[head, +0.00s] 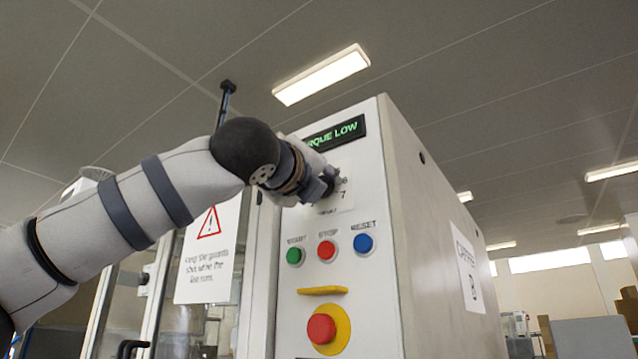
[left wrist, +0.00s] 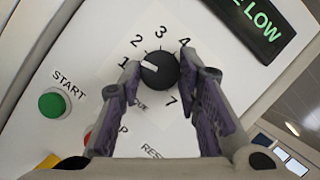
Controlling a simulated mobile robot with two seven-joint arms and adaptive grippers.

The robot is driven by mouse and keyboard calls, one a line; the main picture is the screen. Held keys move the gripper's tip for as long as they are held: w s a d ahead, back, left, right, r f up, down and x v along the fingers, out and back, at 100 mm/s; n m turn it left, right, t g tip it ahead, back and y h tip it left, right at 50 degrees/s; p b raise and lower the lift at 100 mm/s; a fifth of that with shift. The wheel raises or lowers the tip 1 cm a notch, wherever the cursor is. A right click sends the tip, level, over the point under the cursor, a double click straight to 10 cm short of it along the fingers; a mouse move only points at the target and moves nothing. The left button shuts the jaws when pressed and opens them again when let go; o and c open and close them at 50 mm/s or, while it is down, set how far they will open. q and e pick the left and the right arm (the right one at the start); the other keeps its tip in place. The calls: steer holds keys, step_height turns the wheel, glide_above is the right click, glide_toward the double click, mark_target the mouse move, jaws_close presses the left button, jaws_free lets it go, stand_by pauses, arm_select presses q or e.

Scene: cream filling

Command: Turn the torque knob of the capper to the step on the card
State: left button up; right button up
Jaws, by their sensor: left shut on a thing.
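The capper's black torque knob (left wrist: 159,72) sits in the middle of a white dial plate (left wrist: 108,112) in the left wrist view. Its white mark points to the left, toward the 1. The numbers 1, 2, 3, 4 and 7 show there; the left gripper's finger covers part of the scale. My left gripper (left wrist: 160,76) is shut on the knob, one finger on each side. In the head view my left gripper (head: 318,187) hides the knob against the panel. The green display (head: 335,133) ends in "LOW"; its start is hidden. My right gripper is out of view.
Below the dial are green START (head: 295,256), red STOP (head: 326,250) and blue RESET (head: 363,243) buttons, then a red emergency button (head: 322,328). A sheet (head: 468,268) on the capper's side has lettering I cannot read surely. A guard warning sign (head: 208,255) hangs left.

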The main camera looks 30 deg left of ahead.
arm_select(q)
steer(key=m+g+h, duration=0.1)
steer(key=m+h, duration=0.3)
steer(key=m, duration=0.7)
steer(key=a+m+g+h, duration=0.1)
steer(key=m+h, duration=0.3)
steer(key=m, duration=0.7)
steer(key=m+g+h, duration=0.2)
steer(key=m+h, duration=0.2)
steer(key=m, duration=0.7)
steer(key=shift+a+r+g, duration=0.25)
steer(key=shift+g, duration=0.05)
steer(key=shift+w+m, duration=0.1)
steer(key=shift+m, duration=0.4)
steer(key=o, duration=1.1)
steer(key=shift+o, duration=0.2)
steer(key=v, duration=1.2)
steer(key=shift+a, duration=0.15)
